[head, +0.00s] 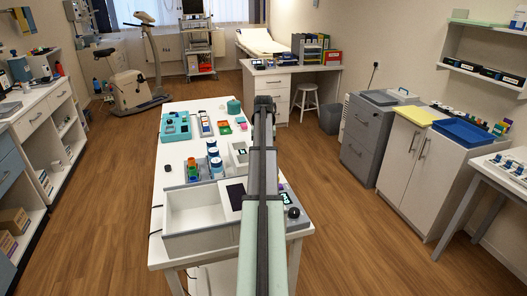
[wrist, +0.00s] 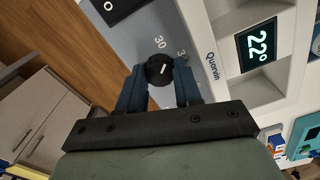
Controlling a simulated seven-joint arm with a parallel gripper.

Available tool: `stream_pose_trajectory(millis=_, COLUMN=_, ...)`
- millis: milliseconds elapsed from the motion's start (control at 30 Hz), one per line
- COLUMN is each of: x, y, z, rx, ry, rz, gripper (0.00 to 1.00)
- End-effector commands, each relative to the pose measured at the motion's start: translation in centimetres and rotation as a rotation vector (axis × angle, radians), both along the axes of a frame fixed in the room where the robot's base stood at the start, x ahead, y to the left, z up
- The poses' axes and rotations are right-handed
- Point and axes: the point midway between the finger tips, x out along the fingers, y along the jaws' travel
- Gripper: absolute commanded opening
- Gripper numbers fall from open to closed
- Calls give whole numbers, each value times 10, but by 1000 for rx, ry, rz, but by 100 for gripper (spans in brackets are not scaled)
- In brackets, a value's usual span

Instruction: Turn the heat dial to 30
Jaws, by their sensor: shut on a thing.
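The heat dial (wrist: 157,69) is a small black round knob with a white pointer line, on a grey panel. The number 30 is printed just above it in the wrist view, with another, partly hidden number to its right. My gripper (wrist: 159,85) has its dark blue fingers closed on the dial, one on each side. A display (wrist: 257,46) on the same white device reads 22°. In the head view the device (head: 239,152) stands on the table, and my arm hides the dial and gripper.
A second device with a white basin (head: 193,236), a display and a black knob (head: 293,212) stands at the table's near end. Blue-capped vials (head: 213,148) stand left of the device. A teal rack (head: 176,127) is further back. Open floor lies right of the table.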

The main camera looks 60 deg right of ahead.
Motion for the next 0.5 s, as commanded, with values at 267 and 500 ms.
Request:
stream_pose_trajectory(millis=267, x=0, y=-1, z=0, rx=-2, ry=0, rz=195, gripper=4)
stream_pose_trajectory(millis=500, x=0, y=-1, z=0, rx=-2, ry=0, rz=295, gripper=4)
